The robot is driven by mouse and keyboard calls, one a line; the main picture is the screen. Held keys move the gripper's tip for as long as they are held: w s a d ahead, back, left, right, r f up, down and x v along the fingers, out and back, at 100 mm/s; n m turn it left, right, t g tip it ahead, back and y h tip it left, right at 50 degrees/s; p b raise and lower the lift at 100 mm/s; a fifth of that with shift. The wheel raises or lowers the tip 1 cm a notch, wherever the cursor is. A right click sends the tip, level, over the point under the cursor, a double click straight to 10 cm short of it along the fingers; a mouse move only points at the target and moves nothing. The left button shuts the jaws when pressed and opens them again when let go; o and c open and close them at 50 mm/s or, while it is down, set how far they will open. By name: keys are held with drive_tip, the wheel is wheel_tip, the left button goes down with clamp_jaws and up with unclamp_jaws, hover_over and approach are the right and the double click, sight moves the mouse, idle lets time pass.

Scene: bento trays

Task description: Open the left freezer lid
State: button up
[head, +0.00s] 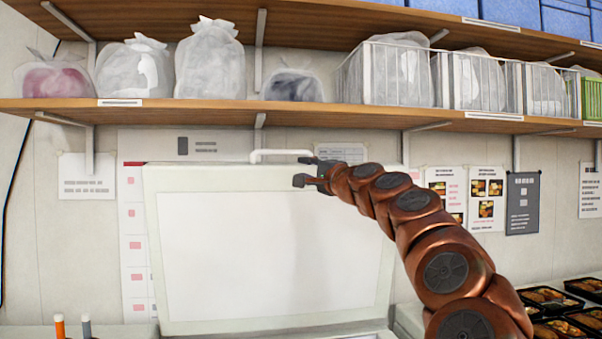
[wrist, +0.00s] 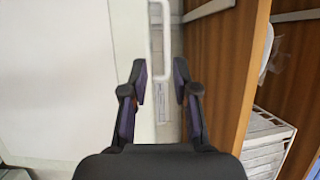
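The white freezer lid (head: 270,250) stands raised, nearly upright, with its inner panel facing me in the head view. Its white bar handle (head: 282,153) runs along the top edge. My gripper (head: 300,170) is at the lid's top edge, just right of the handle's middle. In the wrist view, my gripper (wrist: 160,75) has its two fingers apart with a gap between them. The handle (wrist: 153,45) shows in and beyond that gap, and the fingers are not closed on it. The lid's pale face (wrist: 60,80) fills the left. The freezer's inside is mostly out of view.
A wooden shelf (head: 300,112) with bagged goods and white wire baskets (head: 395,70) runs close above the lid. Black food trays (head: 550,298) lie at the lower right. Two marker-like items (head: 60,326) stand at the lower left.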

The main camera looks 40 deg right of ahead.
drive_tip(key=w+a+f+n+g+y+p, duration=0.1)
drive_tip(key=w+a+f+n+y, duration=0.15)
drive_tip(key=a, duration=0.45)
drive_tip(key=w+a+f+n+g+y+p, duration=0.1)
drive_tip(key=a+n+y, duration=0.2)
drive_tip(key=a, duration=0.4)
drive_tip(key=s+a+f+n+g+y+p, duration=0.1)
drive_tip(key=s+a+f+n+g, duration=0.25)
drive_tip(key=a+f, duration=0.7)
drive_tip(key=s+a+f+n+g+y+p, duration=0.25)
drive_tip(key=a+f+n+g, duration=0.35)
drive_tip(key=a, duration=0.8)
drive_tip(key=s+a+f+n+g+h+p, duration=0.1)
drive_tip(key=s+a+f+g, duration=0.1)
drive_tip(key=s+f, duration=0.5)
drive_tip(key=s+a+f+n+g+h+p, duration=0.1)
drive_tip(key=s+a+f+g+h, duration=0.15)
drive_tip(key=s+f, duration=0.55)
drive_tip(key=s+d+f+n+g+h, duration=0.1)
drive_tip(key=s+f, duration=0.3)
drive_tip(key=s, duration=0.4)
drive_tip(key=s+d+f+n+g+h+p, duration=0.1)
drive_tip(key=s+d+f+g, duration=0.2)
drive_tip(key=s, duration=0.6)
drive_tip(key=shift+d+f+g, duration=0.35)
drive_tip(key=shift+f+g, duration=0.1)
drive_tip(key=shift+g, duration=0.15)
drive_tip(key=shift+d, duration=0.15)
